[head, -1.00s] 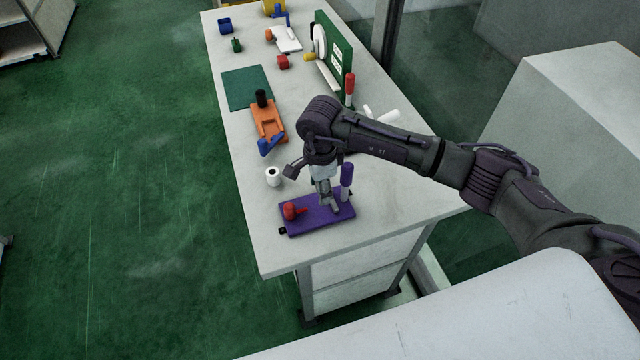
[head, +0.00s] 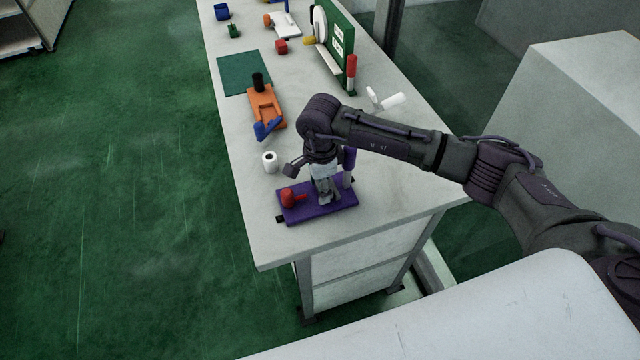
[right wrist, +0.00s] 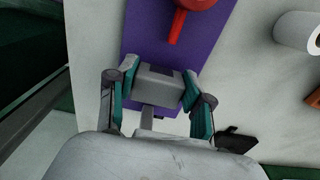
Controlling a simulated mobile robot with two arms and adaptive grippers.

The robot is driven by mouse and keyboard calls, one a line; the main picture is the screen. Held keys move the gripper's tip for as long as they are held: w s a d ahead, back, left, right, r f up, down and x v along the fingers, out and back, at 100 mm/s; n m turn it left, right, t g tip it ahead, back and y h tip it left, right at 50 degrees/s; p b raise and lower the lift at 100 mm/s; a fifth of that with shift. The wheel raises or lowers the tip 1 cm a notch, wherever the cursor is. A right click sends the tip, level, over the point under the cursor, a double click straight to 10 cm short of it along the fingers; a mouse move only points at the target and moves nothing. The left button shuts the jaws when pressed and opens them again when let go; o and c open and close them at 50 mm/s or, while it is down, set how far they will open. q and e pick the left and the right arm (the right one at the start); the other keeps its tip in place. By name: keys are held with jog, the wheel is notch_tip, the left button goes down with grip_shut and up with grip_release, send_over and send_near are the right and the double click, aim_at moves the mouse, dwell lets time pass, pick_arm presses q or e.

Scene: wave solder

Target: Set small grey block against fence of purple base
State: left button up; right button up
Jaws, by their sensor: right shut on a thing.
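The purple base (head: 318,212) lies near the front end of the white table. It carries a red knob-like part (head: 288,197) at its left and a purple upright (head: 349,158) at its back right. My right gripper (head: 325,196) points down over the middle of the base. In the right wrist view it is shut on the small grey block (right wrist: 158,80), with a finger on each side. The purple base (right wrist: 140,32) shows beyond and under the block. Whether the block touches the base or its fence, I cannot tell. My left gripper is not in view.
A white roll (head: 269,161) stands behind the base's left end. An orange fixture (head: 264,104) with a blue lever (head: 266,129) lies farther back, near a green mat (head: 243,75). White table (head: 262,230) is bare left of the base.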

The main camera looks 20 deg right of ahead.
jog(key=shift+f+b, duration=0.5)
dwell(0.4)
jog(key=o, duration=1.1)
jog(key=shift+r, duration=0.1)
notch_tip(320, 180, up, 12)
jog(key=shift+f, duration=0.1)
